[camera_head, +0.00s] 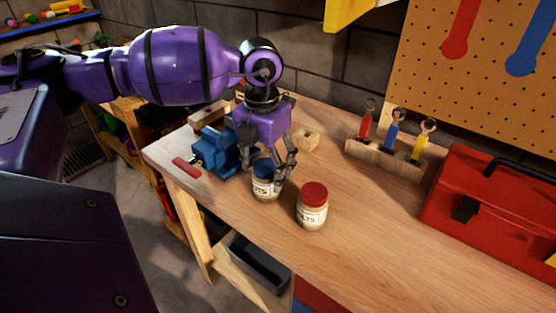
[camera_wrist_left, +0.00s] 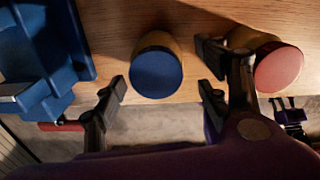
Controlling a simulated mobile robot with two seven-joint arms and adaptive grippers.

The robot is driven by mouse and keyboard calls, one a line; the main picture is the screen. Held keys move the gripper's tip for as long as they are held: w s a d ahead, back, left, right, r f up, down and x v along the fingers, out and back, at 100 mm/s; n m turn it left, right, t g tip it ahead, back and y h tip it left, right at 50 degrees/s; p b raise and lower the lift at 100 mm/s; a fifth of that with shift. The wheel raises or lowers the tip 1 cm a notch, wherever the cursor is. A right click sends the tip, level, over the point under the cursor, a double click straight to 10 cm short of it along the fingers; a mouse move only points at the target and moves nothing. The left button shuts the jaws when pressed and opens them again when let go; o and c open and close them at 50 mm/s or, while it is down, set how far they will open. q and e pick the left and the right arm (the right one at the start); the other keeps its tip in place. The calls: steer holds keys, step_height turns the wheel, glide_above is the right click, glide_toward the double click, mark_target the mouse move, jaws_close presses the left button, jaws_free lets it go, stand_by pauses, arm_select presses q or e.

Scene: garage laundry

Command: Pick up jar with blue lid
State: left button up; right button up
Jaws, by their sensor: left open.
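The jar with the blue lid (camera_head: 264,186) stands upright on the wooden workbench in the head view, with part of a dark word on its label. My left gripper (camera_head: 285,172) is above and close beside it, pointing down, and a finger hides part of the jar's right side. In the left wrist view the blue lid (camera_wrist_left: 157,73) lies ahead, between the two spread fingertips (camera_wrist_left: 160,92). The gripper is open and holds nothing. I cannot tell whether a finger touches the jar.
A red-lidded jar (camera_head: 312,207) stands just right of the blue-lidded one, near a left finger. A blue vise (camera_head: 218,151) is to the left. A wooden tool holder (camera_head: 385,161) and red toolbox (camera_head: 492,215) stand farther right. The bench front is clear.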

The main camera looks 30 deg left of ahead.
mark_target(265, 179)
arm_select(q)
steer(key=f, duration=0.5)
steer(key=shift+w+a, duration=0.35)
steer(key=shift+r, duration=0.1)
steer(key=c, duration=1.5)
steer(key=shift+o, duration=0.2)
steer(key=shift+r, duration=0.1)
steer(key=shift+r, duration=0.2)
step_height(265, 179, up, 2)
steer(key=shift+r, duration=0.1)
steer(key=s+d+r, duration=0.9)
steer(key=s+r, duration=0.1)
steer(key=shift+s, duration=0.4)
